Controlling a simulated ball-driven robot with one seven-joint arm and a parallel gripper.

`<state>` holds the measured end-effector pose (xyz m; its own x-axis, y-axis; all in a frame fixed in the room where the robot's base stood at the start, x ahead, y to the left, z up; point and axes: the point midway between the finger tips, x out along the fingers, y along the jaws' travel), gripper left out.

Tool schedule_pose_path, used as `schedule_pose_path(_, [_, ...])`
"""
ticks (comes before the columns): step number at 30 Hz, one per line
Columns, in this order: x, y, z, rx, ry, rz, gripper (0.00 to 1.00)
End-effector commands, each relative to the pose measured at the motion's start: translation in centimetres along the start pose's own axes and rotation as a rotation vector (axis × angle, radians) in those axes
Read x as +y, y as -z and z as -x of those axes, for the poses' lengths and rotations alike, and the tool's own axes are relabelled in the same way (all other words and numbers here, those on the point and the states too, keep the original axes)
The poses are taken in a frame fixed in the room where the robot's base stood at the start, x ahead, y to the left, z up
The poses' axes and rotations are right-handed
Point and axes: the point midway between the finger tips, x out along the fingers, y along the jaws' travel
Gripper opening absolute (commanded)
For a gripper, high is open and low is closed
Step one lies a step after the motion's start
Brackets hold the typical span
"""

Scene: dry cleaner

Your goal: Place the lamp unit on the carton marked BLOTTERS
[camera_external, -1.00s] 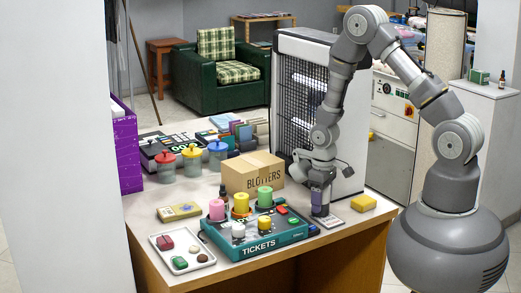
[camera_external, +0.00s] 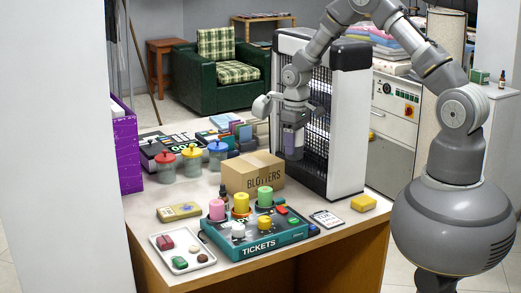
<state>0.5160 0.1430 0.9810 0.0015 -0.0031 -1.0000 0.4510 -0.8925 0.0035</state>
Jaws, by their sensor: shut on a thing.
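My gripper (camera_external: 293,130) points down and is shut on a small grey-violet block (camera_external: 292,147), which I take to be the lamp unit. It hangs upright in the air, clear of the table, just above and to the right of the carton in the picture. The jaws hide its upper part, and its details are too small to tell. The brown carton marked BLOTTERS (camera_external: 252,178) sits closed on the table. Its top looks clear.
A tall white cabinet with a black grille and lit tubes (camera_external: 345,120) stands close behind my gripper. Jars with coloured lids (camera_external: 192,160) are left. A framed card (camera_external: 327,218) and yellow block (camera_external: 364,203) lie right.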

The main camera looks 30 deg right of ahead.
Motion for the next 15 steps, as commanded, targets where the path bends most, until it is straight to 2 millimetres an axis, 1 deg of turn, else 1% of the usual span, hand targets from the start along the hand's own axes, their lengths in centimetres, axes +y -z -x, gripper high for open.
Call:
schedule_pose_path(1, [0.3,1.6,-0.6,0.003,0.0,-0.001,0.23])
schedule_pose_path(3, [0.7,3.9,-0.8,0.002,0.0,-0.001,0.23])
schedule_pose_path(7, [1.5,7.6,-1.2,0.001,0.001,0.0,0.23])
schedule_pose_path(9, [1.8,9.1,-1.3,0.0,0.001,0.0,0.23])
schedule_pose_path(12, [2.0,10.4,-1.3,0.001,0.0,0.0,0.23])
schedule_pose_path(15, [2.2,10.9,-1.3,-0.001,0.0,0.0,0.23])
